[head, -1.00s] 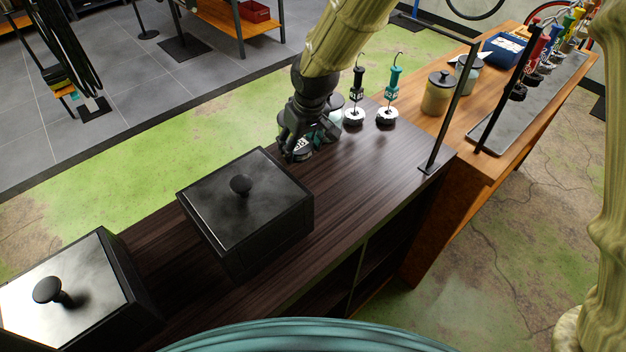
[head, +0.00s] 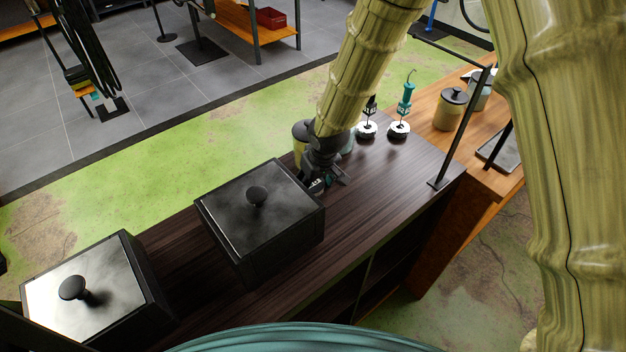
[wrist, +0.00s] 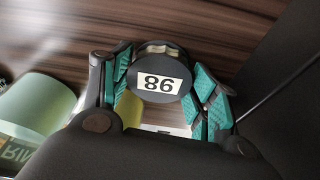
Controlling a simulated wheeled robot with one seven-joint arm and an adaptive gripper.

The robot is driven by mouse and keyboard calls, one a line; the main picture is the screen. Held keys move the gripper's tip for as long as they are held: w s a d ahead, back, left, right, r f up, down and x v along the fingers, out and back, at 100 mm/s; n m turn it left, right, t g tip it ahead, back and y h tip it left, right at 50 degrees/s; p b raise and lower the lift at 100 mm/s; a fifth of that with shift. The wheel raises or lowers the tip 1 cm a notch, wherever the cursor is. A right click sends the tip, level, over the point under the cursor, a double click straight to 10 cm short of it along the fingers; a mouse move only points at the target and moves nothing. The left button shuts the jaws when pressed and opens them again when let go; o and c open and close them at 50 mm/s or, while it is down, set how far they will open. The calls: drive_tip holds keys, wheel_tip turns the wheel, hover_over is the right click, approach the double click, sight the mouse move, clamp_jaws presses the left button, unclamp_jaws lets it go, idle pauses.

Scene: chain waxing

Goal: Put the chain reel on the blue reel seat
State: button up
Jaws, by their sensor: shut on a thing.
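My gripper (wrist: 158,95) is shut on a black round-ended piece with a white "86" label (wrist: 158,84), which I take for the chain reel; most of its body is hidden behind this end. The teal finger pads lie on both sides of it. In the head view my gripper (head: 328,182) is low over the dark wooden cabinet top, beside the right corner of a black lidded box. The held piece is mostly hidden there, and I cannot tell whether it touches the wood. I cannot make out the blue reel seat in either view.
Black lidded boxes (head: 262,222) (head: 88,290) stand left of my gripper. A yellowish jar (head: 301,134) and two white-based hooked tools, one teal (head: 404,100), stand behind it. A black metal frame (head: 462,125) rises at the cabinet's right end. A pale green jar (wrist: 35,105) is close in the wrist view.

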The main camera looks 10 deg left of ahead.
drive_tip(key=shift+r, duration=0.1)
drive_tip(key=shift+f, duration=0.2)
drive_tip(key=o, duration=1.3)
drive_tip(key=shift+r, duration=0.25)
